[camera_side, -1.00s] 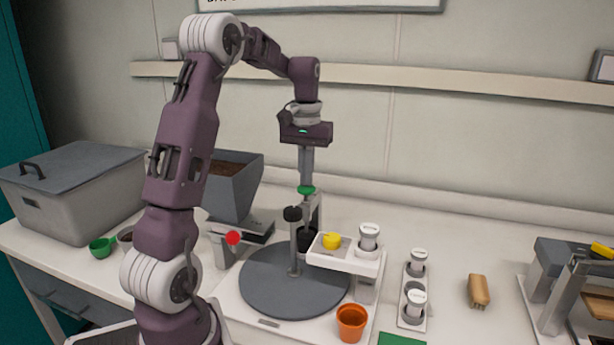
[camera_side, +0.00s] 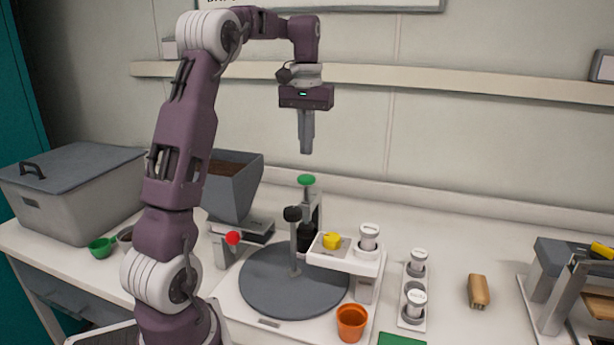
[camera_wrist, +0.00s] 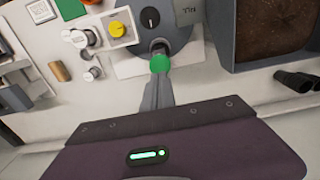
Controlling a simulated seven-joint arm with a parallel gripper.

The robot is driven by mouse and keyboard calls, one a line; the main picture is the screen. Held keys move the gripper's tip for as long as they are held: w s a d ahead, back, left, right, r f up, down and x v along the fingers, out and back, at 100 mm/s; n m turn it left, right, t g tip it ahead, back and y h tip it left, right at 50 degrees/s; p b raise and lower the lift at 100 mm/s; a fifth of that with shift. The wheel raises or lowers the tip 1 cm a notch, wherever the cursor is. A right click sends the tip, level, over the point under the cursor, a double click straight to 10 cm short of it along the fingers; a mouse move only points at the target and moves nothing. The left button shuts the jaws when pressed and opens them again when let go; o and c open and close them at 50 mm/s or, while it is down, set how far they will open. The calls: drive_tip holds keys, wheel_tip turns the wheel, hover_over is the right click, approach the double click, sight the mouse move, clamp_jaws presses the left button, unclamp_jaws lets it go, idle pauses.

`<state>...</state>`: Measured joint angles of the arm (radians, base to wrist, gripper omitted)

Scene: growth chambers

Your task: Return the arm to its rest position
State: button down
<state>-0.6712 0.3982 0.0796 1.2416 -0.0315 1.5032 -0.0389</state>
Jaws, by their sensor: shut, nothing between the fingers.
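My gripper (camera_side: 306,150) hangs pointing down, shut and empty, in the side view. It is above a green-topped post (camera_side: 306,181) behind the round grey turntable (camera_side: 285,285), with a clear gap between them. In the wrist view my gripper (camera_wrist: 157,92) shows as closed fingers, with the green cap (camera_wrist: 159,64) beyond the tips. My arm is bent at the elbow and reaches to the right above the bench.
A white stand (camera_side: 340,260) holds a yellow knob and a white-capped vial. An orange pot (camera_side: 351,322) stands in front. A grey hopper (camera_side: 232,185) and a lidded bin (camera_side: 75,190) stand left. A brush (camera_side: 478,291) lies right. The air around my gripper is clear.

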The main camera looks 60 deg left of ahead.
drive_tip(key=shift+r, duration=1)
drive_tip(key=s+d+r+m+t, duration=0.1)
drive_tip(key=s+d+m, duration=0.1)
drive_tip(key=d, duration=0.4)
drive_tip(key=s+d+r+m+t, duration=0.1)
drive_tip(key=d+r, duration=0.1)
drive_tip(key=d, duration=0.5)
drive_tip(key=s+d+f+m+t, duration=0.1)
drive_tip(key=s+d+f+m, duration=0.2)
drive_tip(key=s+d, duration=0.4)
drive_tip(key=s+d+f+m+t, duration=0.2)
drive_tip(key=s+d+f+m, duration=0.1)
drive_tip(key=s+d+f, duration=0.2)
drive_tip(key=s+d, duration=0.2)
drive_tip(key=s, duration=0.1)
drive_tip(key=shift+s+d+f+t, duration=0.25)
drive_tip(key=shift+s+d+t, duration=0.05)
drive_tip(key=shift+d, duration=0.05)
drive_tip(key=c, duration=2.1)
unclamp_jaws()
